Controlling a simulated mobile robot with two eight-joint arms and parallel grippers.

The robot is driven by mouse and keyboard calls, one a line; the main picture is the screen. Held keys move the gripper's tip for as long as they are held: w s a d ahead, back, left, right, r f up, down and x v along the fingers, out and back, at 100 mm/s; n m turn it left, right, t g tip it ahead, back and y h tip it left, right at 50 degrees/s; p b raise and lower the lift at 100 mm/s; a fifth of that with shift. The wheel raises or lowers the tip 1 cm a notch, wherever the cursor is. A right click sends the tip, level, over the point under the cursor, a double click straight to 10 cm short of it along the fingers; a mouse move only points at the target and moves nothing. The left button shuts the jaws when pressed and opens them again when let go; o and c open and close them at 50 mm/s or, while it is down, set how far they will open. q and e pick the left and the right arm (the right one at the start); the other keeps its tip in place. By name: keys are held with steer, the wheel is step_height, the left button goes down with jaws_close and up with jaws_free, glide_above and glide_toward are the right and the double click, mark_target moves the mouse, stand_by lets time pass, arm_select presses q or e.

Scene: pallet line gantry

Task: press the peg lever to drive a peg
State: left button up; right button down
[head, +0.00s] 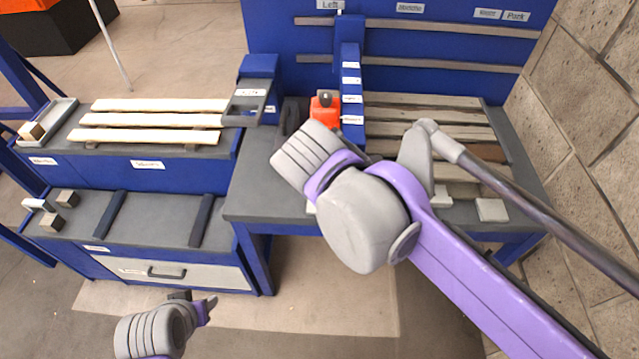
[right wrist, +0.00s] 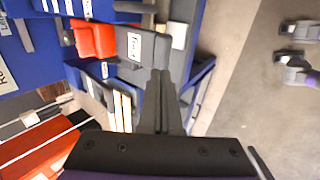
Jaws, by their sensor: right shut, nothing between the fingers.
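An orange block-shaped unit (head: 323,110) with a dark top stands on the grey bench beside the blue gantry post. It also shows in the right wrist view (right wrist: 95,38). Next to it in that view is a dark grey lever-like part (right wrist: 148,47) with a white label; I cannot read the label or be sure it is the peg lever. My right gripper (right wrist: 158,80) is shut and empty, its tips close to this part; contact cannot be told. In the head view my right wrist hides its fingers. My left gripper (head: 195,298) hangs low, away from the bench; its jaw opening is unclear.
Slatted wooden boards (head: 430,125) lie on the bench behind my right arm. Pale planks (head: 150,120) lie on the left table, with a small tray (head: 48,120) at its end. A drawer unit (head: 170,271) is below. A block wall (head: 590,90) bounds the right.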

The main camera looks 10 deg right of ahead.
steer(key=v, duration=0.2)
steer(key=shift+r, duration=0.45)
steer(key=s+d+f+m, duration=0.2)
steer(key=s+f+m, duration=0.2)
steer(key=f+m, duration=0.1)
steer(key=s+d+f+m+y, duration=0.1)
steer(key=s+d+f+m, duration=0.2)
steer(key=f+m, duration=0.2)
steer(key=s+d+f+m+g+y, duration=0.1)
steer(key=s+d+f+m, duration=0.2)
steer(key=f, duration=0.6)
steer(key=shift+s+d+f+m, duration=0.2)
steer(key=shift+s+f+m, duration=0.2)
steer(key=shift+s+m, duration=0.5)
